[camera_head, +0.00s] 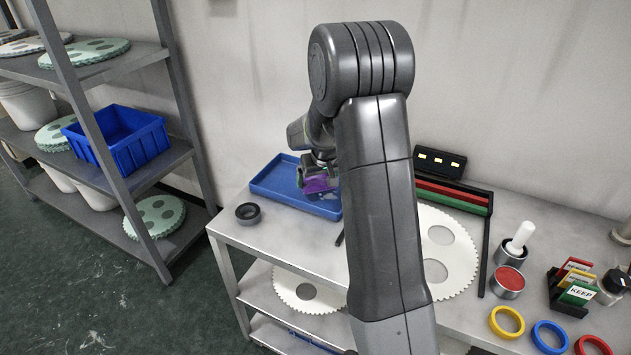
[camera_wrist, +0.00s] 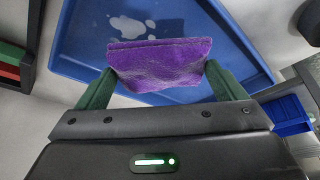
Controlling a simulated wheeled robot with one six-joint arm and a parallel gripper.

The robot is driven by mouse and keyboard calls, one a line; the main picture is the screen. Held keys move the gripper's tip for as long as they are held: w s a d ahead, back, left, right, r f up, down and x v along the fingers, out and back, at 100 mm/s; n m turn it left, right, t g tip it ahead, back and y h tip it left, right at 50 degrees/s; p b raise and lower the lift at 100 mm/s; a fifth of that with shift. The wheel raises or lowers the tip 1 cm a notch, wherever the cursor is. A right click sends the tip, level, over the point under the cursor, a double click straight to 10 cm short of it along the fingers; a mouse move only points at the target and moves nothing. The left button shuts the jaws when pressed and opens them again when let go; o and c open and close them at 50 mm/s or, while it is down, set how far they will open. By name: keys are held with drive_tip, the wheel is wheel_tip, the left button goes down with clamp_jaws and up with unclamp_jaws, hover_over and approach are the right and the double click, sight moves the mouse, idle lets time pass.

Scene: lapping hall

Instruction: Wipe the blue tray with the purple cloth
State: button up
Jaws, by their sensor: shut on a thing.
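The blue tray (camera_head: 275,182) lies on the left part of the metal table, partly hidden behind my arm. In the wrist view the blue tray (camera_wrist: 80,55) fills the upper middle, with a pale wet-looking spill (camera_wrist: 130,27) on its floor. My gripper (camera_head: 318,180) is over the tray's right part. In the wrist view my gripper (camera_wrist: 165,88) is shut on the purple cloth (camera_wrist: 160,62), which is pinched between its two green fingers. The purple cloth (camera_head: 317,185) also shows in the head view. I cannot tell whether it touches the tray floor.
A dark round cup (camera_head: 248,213) stands just left of the tray's front. Right of my arm are a white toothed disc (camera_head: 450,252), a red-and-green rack (camera_head: 452,194), a red-topped tin (camera_head: 508,281) and coloured rings (camera_head: 507,321). A shelf with a blue bin (camera_head: 122,138) stands left.

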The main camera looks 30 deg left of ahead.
drive_tip(key=shift+r+p, duration=1)
drive_tip(key=shift+r, duration=1.15)
drive_tip(key=shift+w+d, duration=0.1)
